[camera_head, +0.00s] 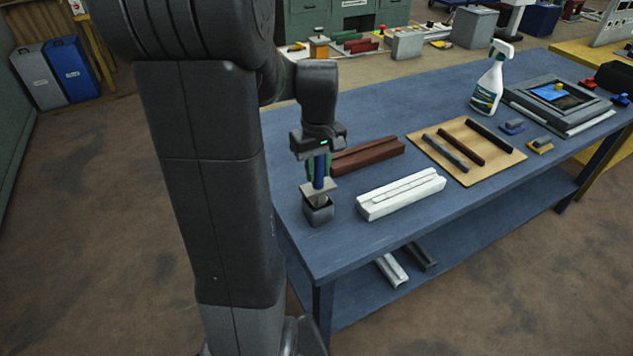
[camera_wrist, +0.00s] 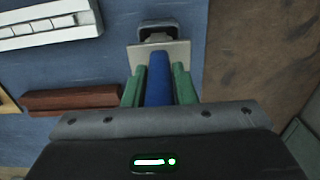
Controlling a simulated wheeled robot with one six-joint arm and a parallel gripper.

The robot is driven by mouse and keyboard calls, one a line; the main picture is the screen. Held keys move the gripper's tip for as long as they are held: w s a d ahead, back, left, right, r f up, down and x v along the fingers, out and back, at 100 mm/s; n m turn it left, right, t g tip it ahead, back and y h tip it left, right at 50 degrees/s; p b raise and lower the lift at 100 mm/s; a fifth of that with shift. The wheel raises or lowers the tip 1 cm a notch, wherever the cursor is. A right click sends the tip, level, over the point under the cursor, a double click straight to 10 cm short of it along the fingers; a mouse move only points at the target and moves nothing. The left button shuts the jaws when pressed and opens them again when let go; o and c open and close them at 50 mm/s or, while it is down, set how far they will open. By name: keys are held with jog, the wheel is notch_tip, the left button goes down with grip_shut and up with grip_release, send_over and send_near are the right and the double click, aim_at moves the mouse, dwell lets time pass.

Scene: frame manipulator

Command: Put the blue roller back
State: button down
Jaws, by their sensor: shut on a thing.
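The blue roller (camera_head: 319,171) is upright between the fingers of my gripper (camera_head: 318,167), above the left part of the blue table. In the wrist view the blue roller (camera_wrist: 158,80) lies between the two green fingers of my gripper (camera_wrist: 158,84), which are shut on it. A light flat plate (camera_wrist: 158,54) is at the roller's far end. Just beyond and below it is a dark grey square holder (camera_head: 318,210), also in the wrist view (camera_wrist: 158,27). I cannot tell whether the roller's end touches the holder.
A white grooved block (camera_head: 401,194) and a reddish-brown bar (camera_head: 368,156) lie right of my gripper. Farther right are a tan board (camera_head: 480,166) with dark bars, a spray bottle (camera_head: 491,82) and a grey framed device (camera_head: 555,98). The table's front-left edge is close to the holder.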

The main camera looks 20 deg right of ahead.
aim_at(318, 181)
jog(key=shift+f, duration=1.8)
jog(key=c, duration=1.2)
grip_release()
jog(key=shift+f, duration=0.1)
notch_tip(318, 181, up, 12)
jog(key=shift+r, duration=0.15)
jog(key=shift+f, duration=4.25)
jog(key=shift+f, duration=0.1)
